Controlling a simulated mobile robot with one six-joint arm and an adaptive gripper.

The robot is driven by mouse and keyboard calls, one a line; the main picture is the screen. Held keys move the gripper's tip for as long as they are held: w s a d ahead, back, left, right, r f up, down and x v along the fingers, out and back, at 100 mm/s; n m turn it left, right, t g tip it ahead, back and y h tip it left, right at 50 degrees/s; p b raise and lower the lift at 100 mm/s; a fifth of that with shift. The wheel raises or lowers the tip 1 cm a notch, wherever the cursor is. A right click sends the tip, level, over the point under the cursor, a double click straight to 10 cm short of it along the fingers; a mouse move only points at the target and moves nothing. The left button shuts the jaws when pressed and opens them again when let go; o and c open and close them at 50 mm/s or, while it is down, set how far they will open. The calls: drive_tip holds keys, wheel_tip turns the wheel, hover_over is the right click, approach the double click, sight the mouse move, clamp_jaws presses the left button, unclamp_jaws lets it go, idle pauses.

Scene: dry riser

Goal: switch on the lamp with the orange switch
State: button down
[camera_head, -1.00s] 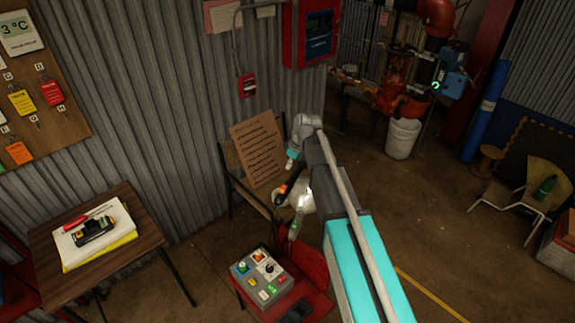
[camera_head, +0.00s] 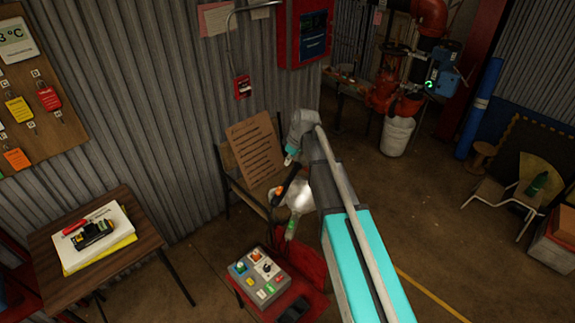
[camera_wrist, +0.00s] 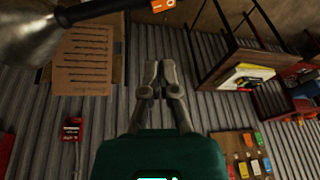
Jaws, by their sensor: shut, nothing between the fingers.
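The lamp (camera_head: 303,194) shows in the head view beside the far end of my arm, with a bright, pale head and a dark bar. My arm partly hides it. Its orange switch (camera_head: 278,191) is a small patch left of the head. In the wrist view the metal lamp head (camera_wrist: 40,32) is at the upper left, and the orange switch (camera_wrist: 163,5) with a white mark is cut by the top edge. My gripper (camera_wrist: 158,66) is shut and empty, apart from the switch. In the head view my gripper (camera_head: 290,160) is small and its fingers are unclear.
A cardboard sign (camera_head: 255,150) leans on the chair against the corrugated wall. A control box (camera_head: 258,277) with several buttons stands on a red surface in front. A wooden table (camera_head: 150,238) with papers is at the left. Open floor lies to the right.

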drive_tip(key=shift+s, duration=0.15)
drive_tip(key=shift+s+a+r+n+t+h+p, duration=0.3)
drive_tip(key=shift+s+a+n+t, duration=0.25)
drive_tip(key=shift+s, duration=0.25)
drive_tip(key=shift+f, duration=0.2)
drive_tip(key=b, duration=1)
hover_over(279, 188)
drive_tip(key=s, duration=0.1)
wheel_tip(279, 188, down, 10)
drive_tip(key=shift+s+d+r, duration=0.1)
drive_tip(key=shift+s+r, duration=0.05)
drive_tip(key=shift+r, duration=0.05)
drive_tip(key=shift+w+d+f+b, duration=0.1)
drive_tip(key=shift+w+f+b, duration=0.1)
drive_tip(key=shift+f+b, duration=0.7)
drive_tip(key=shift+w+d+f+b, duration=0.1)
drive_tip(key=shift+w+f+b, duration=0.05)
drive_tip(key=shift+f+b, duration=0.75)
drive_tip(key=shift+a, duration=0.1)
